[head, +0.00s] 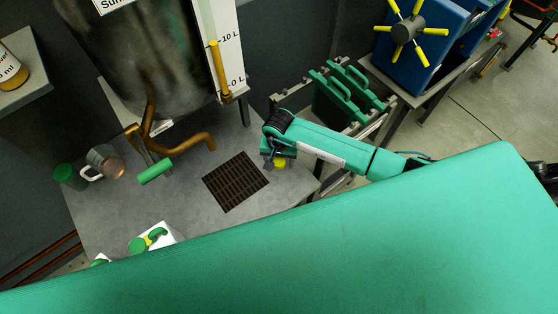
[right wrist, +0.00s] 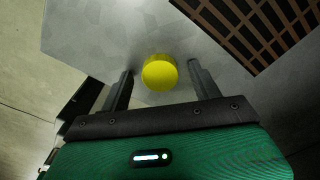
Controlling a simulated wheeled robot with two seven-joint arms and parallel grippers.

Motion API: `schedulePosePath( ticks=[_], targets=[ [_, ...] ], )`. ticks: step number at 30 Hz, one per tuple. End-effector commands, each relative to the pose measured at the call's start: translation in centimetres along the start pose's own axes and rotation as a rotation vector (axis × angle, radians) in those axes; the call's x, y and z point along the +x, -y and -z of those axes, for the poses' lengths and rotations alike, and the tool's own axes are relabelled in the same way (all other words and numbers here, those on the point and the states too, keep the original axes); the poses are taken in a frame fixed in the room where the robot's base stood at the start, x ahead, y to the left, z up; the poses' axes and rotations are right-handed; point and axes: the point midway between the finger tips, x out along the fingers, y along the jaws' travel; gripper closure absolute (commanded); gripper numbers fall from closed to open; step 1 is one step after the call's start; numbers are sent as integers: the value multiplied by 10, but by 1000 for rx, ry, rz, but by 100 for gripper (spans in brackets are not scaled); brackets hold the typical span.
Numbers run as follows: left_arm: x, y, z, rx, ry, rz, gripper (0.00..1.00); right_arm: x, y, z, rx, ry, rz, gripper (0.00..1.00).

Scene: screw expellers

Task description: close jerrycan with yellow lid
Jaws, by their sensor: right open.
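The yellow lid (head: 280,164) lies near the right edge of the grey worktop (head: 200,205). In the right wrist view the lid (right wrist: 159,72) is a round yellow disc between the two finger tips, with a gap on each side. My right gripper (head: 273,160) is open over the lid; it also shows in the right wrist view (right wrist: 162,71). A white container with green and yellow parts, probably the jerrycan (head: 166,229), stands at the worktop's front, partly hidden by my green body. Its opening cannot be made out. My left gripper is not in view.
A dark grate (head: 235,182) is set in the worktop left of the lid. A metal tank (head: 145,50) with a copper spout and green handle (head: 155,171) stands behind. A metal mug (head: 105,160) and green cup (head: 67,176) stand at left. Green jerrycans (head: 345,95) stand beyond the right edge.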

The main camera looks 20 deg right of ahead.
Motion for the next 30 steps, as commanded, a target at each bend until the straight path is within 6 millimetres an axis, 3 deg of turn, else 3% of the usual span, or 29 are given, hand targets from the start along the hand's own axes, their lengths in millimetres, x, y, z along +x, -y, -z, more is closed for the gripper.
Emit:
schedulePosePath(
  ticks=[2,9,23,30],
  targets=[
    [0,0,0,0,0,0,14,0,0,0,0,0,0,36],
    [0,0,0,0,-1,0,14,0,0,0,0,0,0,83],
    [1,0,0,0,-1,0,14,-4,0,1,0,0,0,83],
    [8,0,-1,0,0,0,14,-32,0,2,-2,-4,2,83]
  ],
)
